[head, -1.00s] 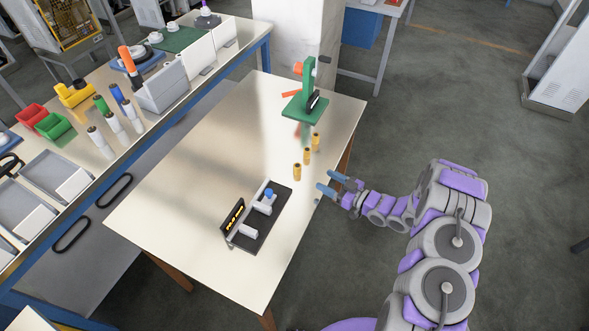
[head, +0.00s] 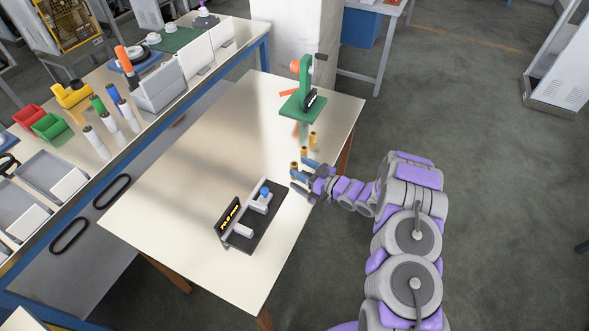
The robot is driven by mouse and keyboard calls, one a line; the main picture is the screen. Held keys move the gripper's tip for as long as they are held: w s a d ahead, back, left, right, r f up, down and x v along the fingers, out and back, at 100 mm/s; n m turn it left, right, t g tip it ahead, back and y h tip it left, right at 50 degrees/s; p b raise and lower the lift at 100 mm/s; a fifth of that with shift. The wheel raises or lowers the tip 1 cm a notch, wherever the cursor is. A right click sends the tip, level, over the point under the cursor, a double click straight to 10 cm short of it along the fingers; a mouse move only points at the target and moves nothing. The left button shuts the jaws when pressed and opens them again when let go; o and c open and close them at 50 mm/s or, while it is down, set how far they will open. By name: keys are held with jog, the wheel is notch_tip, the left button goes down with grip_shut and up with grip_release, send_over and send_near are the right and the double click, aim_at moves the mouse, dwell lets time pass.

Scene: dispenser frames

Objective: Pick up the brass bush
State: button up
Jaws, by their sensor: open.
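Three small brass-coloured cylinders stand upright in a row near the right edge of the cream table. The nearest brass bush (head: 294,166) is right beside my gripper, and its lower part is partly hidden. The middle one (head: 304,151) stands just beyond the upper finger, and the far one (head: 313,140) stands further back. I cannot tell from the picture whether they differ in kind. My gripper (head: 299,171) is open, with blue-grey fingertips over the table edge, close to the nearest cylinder. I cannot tell whether it touches the cylinder.
A green stand (head: 302,104) with an orange part and a crank is at the table's far end. A dark-based device (head: 262,232) with a lit amber display is nearer. The table's left half (head: 165,205) is clear. A bench (head: 185,105) with bins and bottles runs along the left.

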jog(key=shift+w+a, duration=0.25)
jog(key=shift+a, duration=0.5)
jog(key=shift+c, duration=1.2)
jog(key=shift+d, duration=0.25)
jog(key=c, duration=0.6)
jog(key=shift+a, duration=0.1)
grip_shut()
